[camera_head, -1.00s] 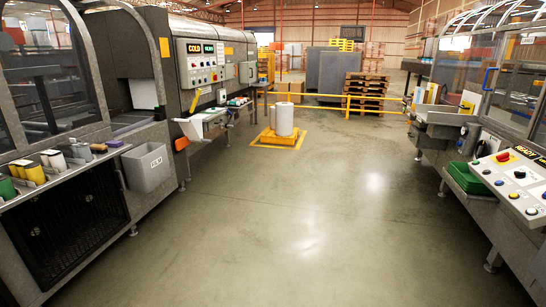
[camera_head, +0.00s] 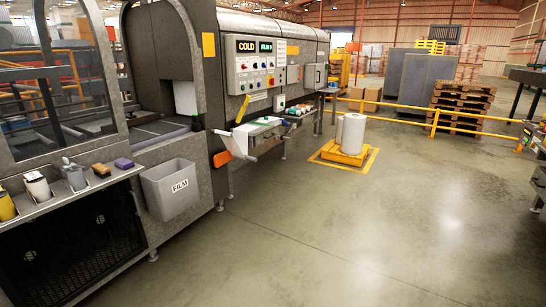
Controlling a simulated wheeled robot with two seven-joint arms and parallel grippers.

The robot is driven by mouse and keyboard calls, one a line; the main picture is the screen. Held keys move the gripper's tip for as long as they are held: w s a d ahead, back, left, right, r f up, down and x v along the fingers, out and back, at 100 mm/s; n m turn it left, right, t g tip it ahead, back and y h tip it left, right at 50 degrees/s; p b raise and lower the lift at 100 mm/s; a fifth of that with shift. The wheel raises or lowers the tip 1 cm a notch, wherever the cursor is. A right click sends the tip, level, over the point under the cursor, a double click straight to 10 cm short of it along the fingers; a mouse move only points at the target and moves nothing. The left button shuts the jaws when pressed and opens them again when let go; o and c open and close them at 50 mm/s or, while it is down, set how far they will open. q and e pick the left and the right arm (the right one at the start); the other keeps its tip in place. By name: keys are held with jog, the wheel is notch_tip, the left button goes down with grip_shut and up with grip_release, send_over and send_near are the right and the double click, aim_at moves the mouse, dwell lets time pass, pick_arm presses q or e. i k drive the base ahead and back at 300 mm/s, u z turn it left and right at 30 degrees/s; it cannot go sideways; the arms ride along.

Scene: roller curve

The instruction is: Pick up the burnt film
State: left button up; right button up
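I cannot make out the burnt film in the head view. White film rolls (camera_head: 350,133) stand upright on a yellow base on the floor. The machine's panel (camera_head: 262,66) reads COLD and FILM. Neither of my grippers is in view.
A shelf at the left holds a yellow container (camera_head: 5,204), pale containers and a purple block (camera_head: 124,163). An orange-ended part (camera_head: 222,158) juts from the machine. Yellow rails (camera_head: 440,124) and pallets (camera_head: 462,104) stand behind. The floor (camera_head: 330,230) in the middle is clear.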

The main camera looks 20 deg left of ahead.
aim_at(60, 173)
jog(key=u, duration=0.6)
jog(key=i, duration=1)
jog(key=u, duration=1.85)
jog(key=i, duration=1.05)
jog(key=u, duration=0.65)
